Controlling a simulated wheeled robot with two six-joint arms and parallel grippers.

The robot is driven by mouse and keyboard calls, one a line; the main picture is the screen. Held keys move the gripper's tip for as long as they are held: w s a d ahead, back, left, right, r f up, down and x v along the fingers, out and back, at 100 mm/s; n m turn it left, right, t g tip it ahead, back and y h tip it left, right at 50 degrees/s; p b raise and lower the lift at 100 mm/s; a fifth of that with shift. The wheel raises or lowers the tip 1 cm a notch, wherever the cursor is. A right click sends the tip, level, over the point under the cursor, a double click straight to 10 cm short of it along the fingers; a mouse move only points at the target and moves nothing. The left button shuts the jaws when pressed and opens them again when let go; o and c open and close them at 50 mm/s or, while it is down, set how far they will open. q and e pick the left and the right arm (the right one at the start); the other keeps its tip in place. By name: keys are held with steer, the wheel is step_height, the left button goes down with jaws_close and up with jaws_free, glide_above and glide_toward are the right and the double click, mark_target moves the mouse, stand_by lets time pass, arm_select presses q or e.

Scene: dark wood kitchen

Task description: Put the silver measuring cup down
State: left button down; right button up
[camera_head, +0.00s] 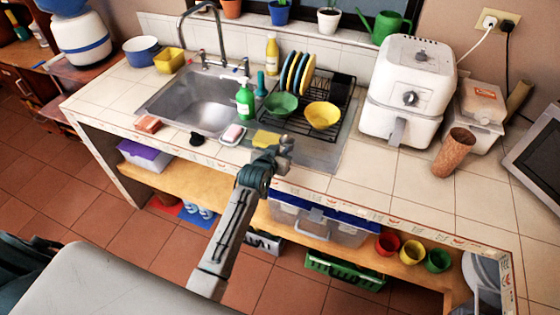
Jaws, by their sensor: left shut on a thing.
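My left gripper (284,151) reaches in from the bottom over the front of the counter, just right of the yellow sponge. It is shut on a small grey thing at its fingertips, which looks like the silver measuring cup (288,143). The cup is small and partly hidden by the fingers. I cannot tell whether it touches the surface below. My right gripper is not in view.
A yellow sponge (266,138) and a soap dish (232,134) lie by the sink (190,100). Behind stands a dish rack (335,95) with bowls and plates. A white air fryer (408,90) stands right. The front counter (385,185) right of the gripper is clear.

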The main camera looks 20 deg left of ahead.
arm_select(q)
step_height(320, 180, down, 3)
steer(key=b, duration=0.3)
steer(key=shift+f, duration=0.2)
steer(key=shift+r, duration=0.1)
steer(key=c, duration=1.3)
jaws_free()
steer(key=b+v, duration=0.2)
steer(key=v, duration=1)
steer(key=shift+b, duration=0.35)
